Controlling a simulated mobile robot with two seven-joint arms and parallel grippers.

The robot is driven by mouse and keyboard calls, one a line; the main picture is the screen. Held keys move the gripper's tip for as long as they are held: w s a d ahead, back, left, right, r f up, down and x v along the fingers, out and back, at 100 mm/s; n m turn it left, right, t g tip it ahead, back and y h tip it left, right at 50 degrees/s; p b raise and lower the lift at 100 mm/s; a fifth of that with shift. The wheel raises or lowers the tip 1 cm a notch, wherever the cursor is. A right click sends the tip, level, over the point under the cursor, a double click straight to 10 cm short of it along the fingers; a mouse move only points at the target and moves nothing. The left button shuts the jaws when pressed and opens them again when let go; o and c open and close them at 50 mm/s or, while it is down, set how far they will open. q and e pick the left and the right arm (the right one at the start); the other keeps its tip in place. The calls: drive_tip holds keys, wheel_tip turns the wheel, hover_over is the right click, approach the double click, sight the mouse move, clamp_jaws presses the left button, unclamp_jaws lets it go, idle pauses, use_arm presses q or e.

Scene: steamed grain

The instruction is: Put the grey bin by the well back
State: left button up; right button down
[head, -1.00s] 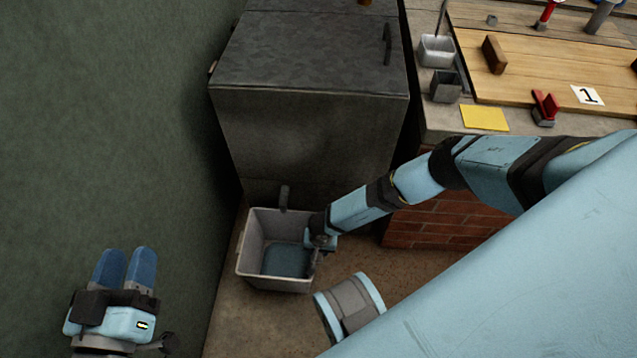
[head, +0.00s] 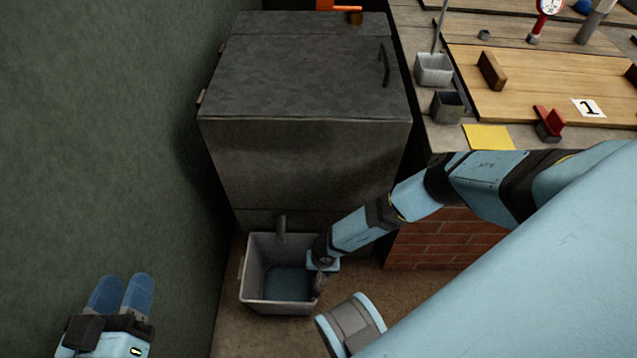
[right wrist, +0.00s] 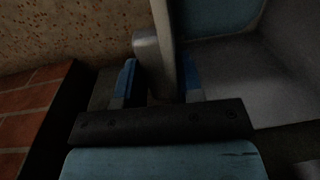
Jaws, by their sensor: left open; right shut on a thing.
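The grey bin (head: 254,275) stands on the floor in front of a large dark grey lidded box (head: 305,160), below its short spout (head: 282,228). The bin is upright, with a bluish surface inside its bottom. My right gripper (head: 321,275) is shut on the bin's right side. In the right wrist view, my right gripper (right wrist: 155,85) has its blue fingers on both sides of a grey part of the bin (right wrist: 290,70). My left gripper (head: 124,281) is open and empty at the lower left, apart from the bin. I cannot tell which thing is the well.
A green wall (head: 110,130) runs along the left. A little bare floor (head: 235,335) shows in front.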

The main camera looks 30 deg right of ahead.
drive_tip(key=shift+f, duration=0.1)
drive_tip(key=shift+f, duration=0.15)
drive_tip(key=c, duration=0.8)
unclamp_jaws()
drive_tip(key=shift+o, duration=0.2)
